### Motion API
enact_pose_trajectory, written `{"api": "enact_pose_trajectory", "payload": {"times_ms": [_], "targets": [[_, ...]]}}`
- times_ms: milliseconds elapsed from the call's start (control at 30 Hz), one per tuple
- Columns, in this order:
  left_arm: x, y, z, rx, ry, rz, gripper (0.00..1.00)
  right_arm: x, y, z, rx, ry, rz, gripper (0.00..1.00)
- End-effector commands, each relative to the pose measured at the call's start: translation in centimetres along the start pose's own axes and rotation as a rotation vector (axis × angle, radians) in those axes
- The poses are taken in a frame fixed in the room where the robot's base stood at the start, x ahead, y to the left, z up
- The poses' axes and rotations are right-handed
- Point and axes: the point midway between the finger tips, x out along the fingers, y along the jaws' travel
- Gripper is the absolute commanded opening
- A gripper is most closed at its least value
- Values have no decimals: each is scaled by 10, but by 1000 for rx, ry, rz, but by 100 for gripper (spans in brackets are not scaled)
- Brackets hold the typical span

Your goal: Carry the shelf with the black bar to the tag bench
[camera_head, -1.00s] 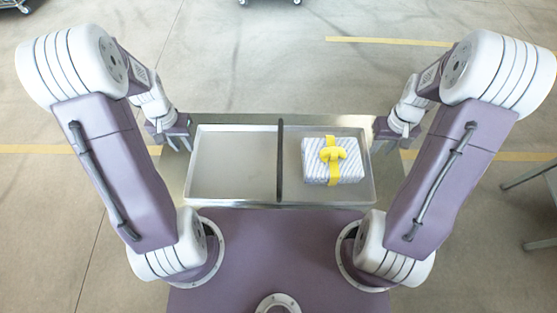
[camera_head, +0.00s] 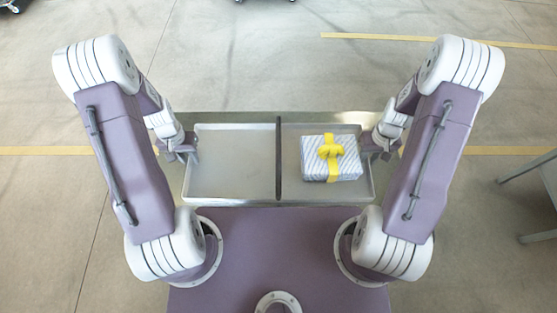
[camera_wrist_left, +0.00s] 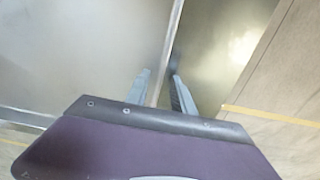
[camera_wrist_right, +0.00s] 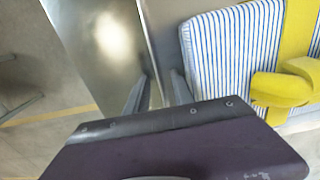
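The shelf with the black bar is a shallow metal tray (camera_head: 232,202) in front of me, divided by a dark bar (camera_head: 279,160) across its middle. Its left half is empty. A striped box with a yellow ribbon (camera_head: 318,172) lies in its right half. My left gripper (camera_head: 188,152) is at the left wall; in the left wrist view its open fingers (camera_wrist_left: 160,88) stand on either side of the rim. My right gripper (camera_head: 372,150) is at the right wall; in the right wrist view its open fingers (camera_wrist_right: 158,92) likewise straddle the rim. I cannot identify the tag bench.
The tray rests on a shiny steel surface (camera_head: 300,118) slightly larger than it. A grey table (camera_head: 548,180) is partly in view at the far right. Wheeled legs show at the top edge. The concrete floor beyond is open, with yellow lines.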

Motion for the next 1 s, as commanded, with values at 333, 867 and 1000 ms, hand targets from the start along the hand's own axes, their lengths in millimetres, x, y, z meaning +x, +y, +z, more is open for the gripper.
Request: {"api": "enact_pose_trajectory", "payload": {"times_ms": [333,867,1000], "targets": [[0,0,0,0,0,0,0,0,0,0,0,0,0,0],[0,0,0,0,0,0,0,0,0,0,0,0,0,0],[-1,0,0,0,0,0,0,0,0,0,0,0,0,0]]}}
